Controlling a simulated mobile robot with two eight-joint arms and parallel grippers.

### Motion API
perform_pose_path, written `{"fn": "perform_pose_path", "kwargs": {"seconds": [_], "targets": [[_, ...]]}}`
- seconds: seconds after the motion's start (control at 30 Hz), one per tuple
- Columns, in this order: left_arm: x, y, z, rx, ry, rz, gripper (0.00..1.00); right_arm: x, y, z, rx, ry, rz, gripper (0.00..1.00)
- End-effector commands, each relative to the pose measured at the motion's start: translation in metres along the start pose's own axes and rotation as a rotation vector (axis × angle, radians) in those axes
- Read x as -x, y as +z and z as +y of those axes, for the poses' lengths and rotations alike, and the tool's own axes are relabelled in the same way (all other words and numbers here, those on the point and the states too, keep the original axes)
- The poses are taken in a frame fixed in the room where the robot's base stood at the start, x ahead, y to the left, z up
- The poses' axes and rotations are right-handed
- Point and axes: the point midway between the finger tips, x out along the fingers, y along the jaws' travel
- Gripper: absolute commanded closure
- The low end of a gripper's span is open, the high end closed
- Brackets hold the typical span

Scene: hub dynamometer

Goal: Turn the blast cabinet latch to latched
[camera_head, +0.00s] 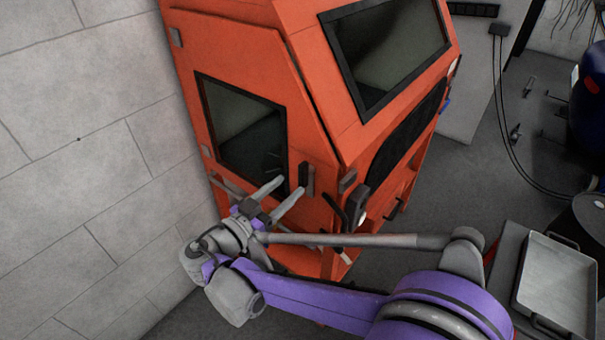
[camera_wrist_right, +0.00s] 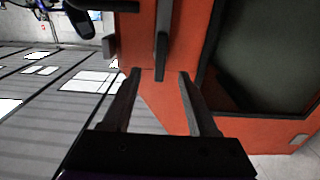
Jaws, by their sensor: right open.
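The orange blast cabinet (camera_head: 255,55) stands against the wall, with a dark window (camera_head: 245,125) in its side door. A dark upright latch handle (camera_head: 307,180) sits near the edge of that door. My right gripper (camera_head: 292,186) is open, its two fingers pointing at the door beside the handle. In the right wrist view the dark handle (camera_wrist_right: 162,45) lies ahead of and roughly between the fingertips (camera_wrist_right: 159,75). I cannot tell whether a finger touches it. My left gripper is not in view.
A grey block (camera_wrist_right: 109,46) sits to the left of the handle in the wrist view. A black handle (camera_head: 357,205) projects from the cabinet's front corner. A pale block wall (camera_head: 80,140) stands close on the left. A metal tray (camera_head: 556,285) is at lower right.

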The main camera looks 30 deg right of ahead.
Motion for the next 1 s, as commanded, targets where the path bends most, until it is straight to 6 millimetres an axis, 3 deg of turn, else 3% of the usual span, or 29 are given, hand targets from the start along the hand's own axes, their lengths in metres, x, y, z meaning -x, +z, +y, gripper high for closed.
{"fn": "perform_pose_path", "kwargs": {"seconds": [0.1,0.3,0.5,0.77,1.0], "targets": [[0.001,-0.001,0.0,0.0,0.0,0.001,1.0,-0.026,-0.001,0.001,0.001,0.004,0.0,0.4],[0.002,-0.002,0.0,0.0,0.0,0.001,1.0,-0.056,0.0,0.001,0.002,0.003,-0.001,0.4],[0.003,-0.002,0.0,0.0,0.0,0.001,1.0,-0.068,0.0,0.0,0.002,0.0,-0.002,0.4],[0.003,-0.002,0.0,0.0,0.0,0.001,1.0,-0.068,0.0,0.0,0.002,-0.001,-0.002,0.4],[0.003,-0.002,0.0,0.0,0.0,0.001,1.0,-0.068,0.0,0.0,0.002,-0.001,-0.002,0.84]]}}
